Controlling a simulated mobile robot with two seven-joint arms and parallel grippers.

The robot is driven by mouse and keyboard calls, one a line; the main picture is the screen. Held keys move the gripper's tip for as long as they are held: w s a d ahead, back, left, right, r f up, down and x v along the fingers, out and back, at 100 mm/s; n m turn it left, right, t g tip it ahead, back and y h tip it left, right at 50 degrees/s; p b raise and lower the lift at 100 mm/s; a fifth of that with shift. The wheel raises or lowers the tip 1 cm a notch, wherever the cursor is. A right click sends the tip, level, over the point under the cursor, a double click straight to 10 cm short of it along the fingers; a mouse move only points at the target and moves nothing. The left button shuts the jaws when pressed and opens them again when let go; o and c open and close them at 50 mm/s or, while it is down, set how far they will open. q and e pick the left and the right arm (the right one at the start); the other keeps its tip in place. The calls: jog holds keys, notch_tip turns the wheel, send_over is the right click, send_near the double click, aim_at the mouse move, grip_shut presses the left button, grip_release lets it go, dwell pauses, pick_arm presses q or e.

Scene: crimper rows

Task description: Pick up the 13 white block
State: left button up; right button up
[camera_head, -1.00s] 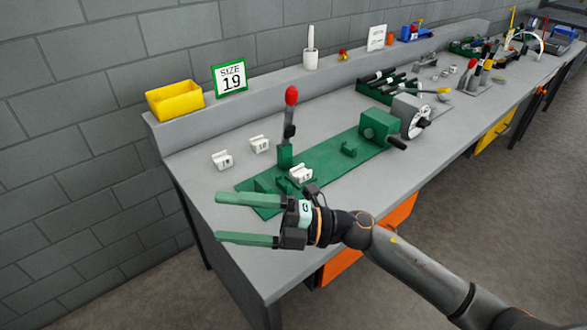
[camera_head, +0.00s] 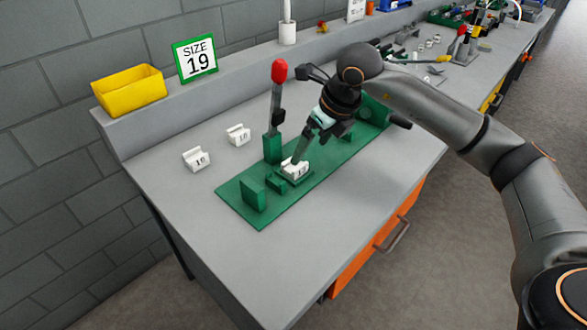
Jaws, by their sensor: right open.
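The white block marked 13 (camera_head: 295,169) sits in a green holder on the long green base plate (camera_head: 262,216), beside the lever with the red knob (camera_head: 279,72). My left gripper is not in view.
Two other white blocks, one marked 10 (camera_head: 238,135) and one whose number is hard to read (camera_head: 197,160), stand on the grey bench left of the plate. The front left bench is clear.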

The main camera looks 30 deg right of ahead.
aim_at(302, 167)
jog(key=x, duration=0.8)
jog(key=shift+w+d+f, duration=0.1)
jog(key=shift+d+f, duration=0.1)
jog(key=shift+d, duration=0.05)
jog(key=c, duration=1.5)
